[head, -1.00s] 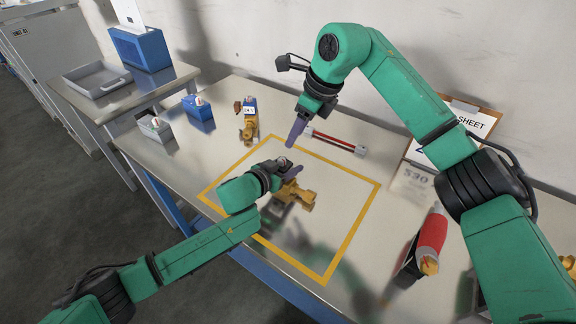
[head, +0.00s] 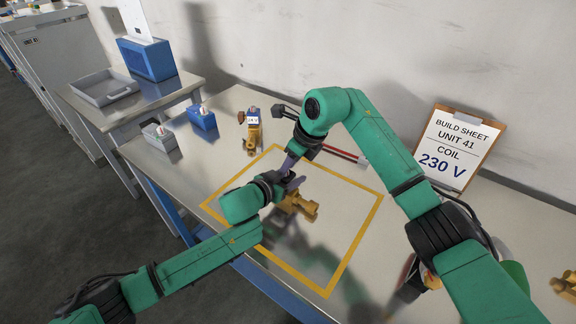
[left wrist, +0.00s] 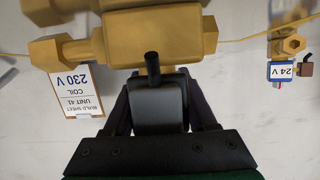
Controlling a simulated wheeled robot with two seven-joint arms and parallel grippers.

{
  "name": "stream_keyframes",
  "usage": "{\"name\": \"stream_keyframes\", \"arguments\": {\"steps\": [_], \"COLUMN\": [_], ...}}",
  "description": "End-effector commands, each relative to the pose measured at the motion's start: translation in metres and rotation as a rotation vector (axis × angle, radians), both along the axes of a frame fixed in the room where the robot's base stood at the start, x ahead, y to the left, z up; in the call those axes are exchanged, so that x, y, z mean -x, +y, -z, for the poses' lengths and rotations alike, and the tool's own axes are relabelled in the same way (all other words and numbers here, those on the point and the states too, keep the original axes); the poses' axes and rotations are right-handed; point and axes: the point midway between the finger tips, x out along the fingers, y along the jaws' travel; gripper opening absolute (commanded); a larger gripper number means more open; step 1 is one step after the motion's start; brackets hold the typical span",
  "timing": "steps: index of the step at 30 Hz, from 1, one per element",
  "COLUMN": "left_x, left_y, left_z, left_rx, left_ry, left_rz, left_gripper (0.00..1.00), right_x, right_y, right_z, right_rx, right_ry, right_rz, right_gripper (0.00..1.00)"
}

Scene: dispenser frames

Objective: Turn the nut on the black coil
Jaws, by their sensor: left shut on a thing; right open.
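A brass valve body (head: 300,206) lies inside the yellow-outlined square; it also spans the top of the left wrist view (left wrist: 130,40). My left gripper (head: 282,183) is beside it. In the left wrist view its dark fingers sit either side of a black coil (left wrist: 158,108) with a black stub, against the brass body, and are shut on it. My right gripper (head: 287,165) comes down from above, with its purple fingers right at the left gripper and coil. The gap between its fingers is not clear. The nut is hidden behind the grippers.
A valve with a blue 24 V coil (head: 252,117) stands at the back. Blue (head: 202,117) and grey (head: 154,132) boxes sit to its left. A red bar tool (head: 340,152) lies behind my right arm. A clipboard (head: 455,145) reads 230 V. Another brass part (head: 565,289) lies far right.

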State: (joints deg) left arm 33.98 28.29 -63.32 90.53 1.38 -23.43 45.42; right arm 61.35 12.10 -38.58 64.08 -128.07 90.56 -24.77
Motion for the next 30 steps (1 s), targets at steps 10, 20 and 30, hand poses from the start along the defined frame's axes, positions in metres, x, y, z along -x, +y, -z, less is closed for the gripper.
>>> {"name": "stream_keyframes", "arguments": {"steps": [10,20,30], "left_x": [-0.0002,-0.0003,-0.0003], "left_y": [0.0004,0.0005,0.0007], "left_z": [0.0002,0.0001,0.0004], "left_rx": [0.000,-0.001,-0.001], "left_ry": [0.001,0.001,0.000], "left_rz": [-0.001,-0.001,-0.002], "left_gripper": [0.00,0.00,0.00], "right_x": [-0.0011,-0.0009,0.0006], "right_y": [0.0018,0.0010,0.0027], "right_z": [0.0045,0.0038,0.0039], "right_rx": [-0.001,0.005,-0.001], "right_ry": [-0.001,-0.004,-0.001], "right_rz": [-0.001,0.085,0.274], "right_gripper": [0.17,0.00,0.00]}}
